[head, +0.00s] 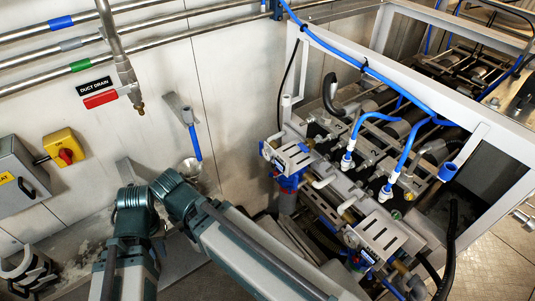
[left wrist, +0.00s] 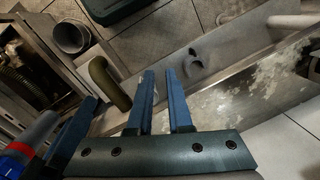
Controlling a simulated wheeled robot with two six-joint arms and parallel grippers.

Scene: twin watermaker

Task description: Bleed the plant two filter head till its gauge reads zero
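Two white-plated filter heads show in the head view: the farther one (head: 294,158) has blue and red parts under its plate, and the nearer one (head: 378,236) sits lower right. Their labels are too small to read, so I cannot tell which is plant two's. I cannot make out a gauge reading. My left gripper shows in the left wrist view (left wrist: 160,74). Its two blue fingers are apart with nothing between them, above a trough and the floor, away from the filter heads. Its fingers are not clear in the head view.
A white frame (head: 452,112) surrounds the filter heads, with blue hoses (head: 412,150) crossing it. A stained trough (left wrist: 245,88) runs below my left gripper.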

